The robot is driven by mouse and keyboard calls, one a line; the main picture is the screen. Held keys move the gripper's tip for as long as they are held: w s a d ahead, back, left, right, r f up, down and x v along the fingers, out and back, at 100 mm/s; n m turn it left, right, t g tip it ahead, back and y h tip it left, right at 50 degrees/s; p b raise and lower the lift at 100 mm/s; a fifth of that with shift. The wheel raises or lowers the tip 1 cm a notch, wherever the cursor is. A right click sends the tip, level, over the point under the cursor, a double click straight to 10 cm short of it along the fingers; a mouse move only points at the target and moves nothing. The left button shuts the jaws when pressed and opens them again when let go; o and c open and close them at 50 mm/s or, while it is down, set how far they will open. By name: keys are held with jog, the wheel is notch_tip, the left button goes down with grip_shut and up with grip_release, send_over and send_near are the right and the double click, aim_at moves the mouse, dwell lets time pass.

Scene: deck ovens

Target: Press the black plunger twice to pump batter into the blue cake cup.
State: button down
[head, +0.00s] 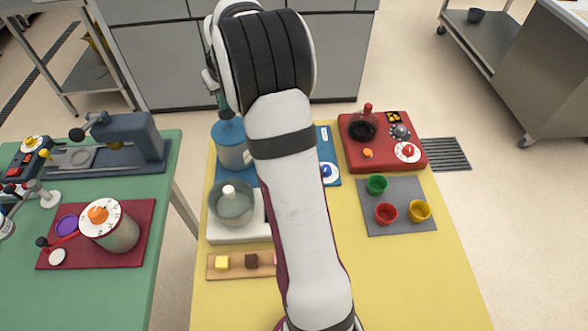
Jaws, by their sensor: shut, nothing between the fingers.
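A blue-lidded dispenser (230,143) with a pale body stands on a blue base at the back left of the yellow table. My gripper (225,103) is shut and empty, over the top of this dispenser and partly hidden by my own arm. I cannot make out the black plunger, or whether my fingers touch it. The blue cake cup is not visible; my arm covers the middle of the table. Green (377,184), red (386,213) and yellow (420,210) cups stand on a grey mat (400,228) at the right.
A red appliance (348,160) with dials sits at the back right. A blue knob (327,170) shows just right of my arm. A glass-bowl device (232,207) and a wooden board (214,267) with small cubes are at the left. A green table (100,300) stands further left.

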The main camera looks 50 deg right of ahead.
jog(key=shift+f, duration=1.3)
jog(key=shift+r, duration=1.95)
jog(key=shift+f, duration=0.1)
